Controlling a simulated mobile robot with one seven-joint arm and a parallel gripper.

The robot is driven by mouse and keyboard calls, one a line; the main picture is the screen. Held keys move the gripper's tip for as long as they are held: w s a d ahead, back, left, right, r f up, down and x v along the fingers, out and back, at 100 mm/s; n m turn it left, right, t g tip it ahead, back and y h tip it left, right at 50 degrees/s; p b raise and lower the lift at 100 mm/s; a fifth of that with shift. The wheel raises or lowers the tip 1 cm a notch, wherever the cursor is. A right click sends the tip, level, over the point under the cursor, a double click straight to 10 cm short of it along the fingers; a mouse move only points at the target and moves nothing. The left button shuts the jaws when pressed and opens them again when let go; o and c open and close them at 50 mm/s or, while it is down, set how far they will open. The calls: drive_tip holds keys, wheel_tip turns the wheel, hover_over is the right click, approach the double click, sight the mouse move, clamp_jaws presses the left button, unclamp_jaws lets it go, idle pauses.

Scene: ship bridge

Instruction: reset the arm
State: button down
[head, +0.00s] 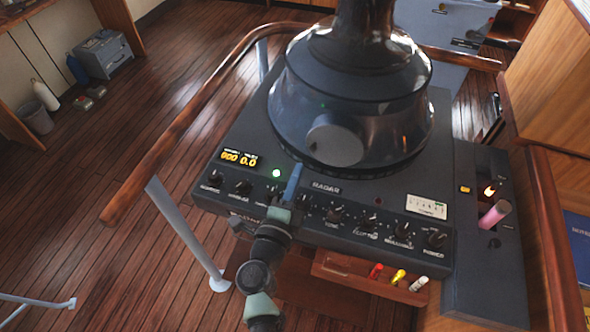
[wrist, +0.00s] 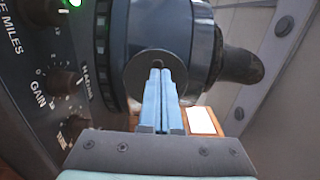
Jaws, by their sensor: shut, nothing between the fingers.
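My gripper (head: 293,183) is over the front panel of the radar console (head: 423,246), just left of the RADAR label, with my arm reaching up from the bottom of the head view. In the wrist view my gripper (wrist: 161,75) has its two blue fingers pressed together, with nothing between them. The fingertips overlap a dark round knob on the radar hood (wrist: 205,35) in that view; I cannot tell whether they touch it. The gripper hides part of the row of knobs in the head view.
The radar hood (head: 350,95) rises behind the panel. A wooden handrail (head: 165,155) curves along the console's left. A lever with a pink handle (head: 494,214) stands at the right. Several coloured pegs sit in a wooden tray (head: 345,270) below the panel.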

drive_tip(key=a+v, duration=0.1)
drive_tip(key=v, duration=0.8)
drive_tip(key=w+a+r+n+t+y+b, duration=0.15)
drive_tip(key=r+n+t+y, duration=0.45)
drive_tip(key=r, duration=1.2)
drive_tip(key=w+a+r+n+t+y+b, duration=0.1)
drive_tip(key=w+a+r+n+t+y, duration=0.2)
drive_tip(key=r+n, duration=0.95)
drive_tip(key=s+d+r+n+h, duration=0.1)
drive_tip(key=s+d+r, duration=0.1)
drive_tip(key=r, duration=0.5)
drive_tip(key=s+d+r+n+h+b, duration=0.1)
drive_tip(key=s+d+r, duration=0.2)
drive_tip(key=s+r, duration=0.2)
drive_tip(key=s+d+r+n+t+h, duration=0.1)
drive_tip(key=s+d+r, duration=0.2)
drive_tip(key=r, duration=0.7)
drive_tip(key=shift+s+d+h+b, duration=0.15)
drive_tip(key=shift+s+h+b, duration=0.15)
drive_tip(key=shift+s+h, duration=0.1)
drive_tip(key=shift+r, duration=0.15)
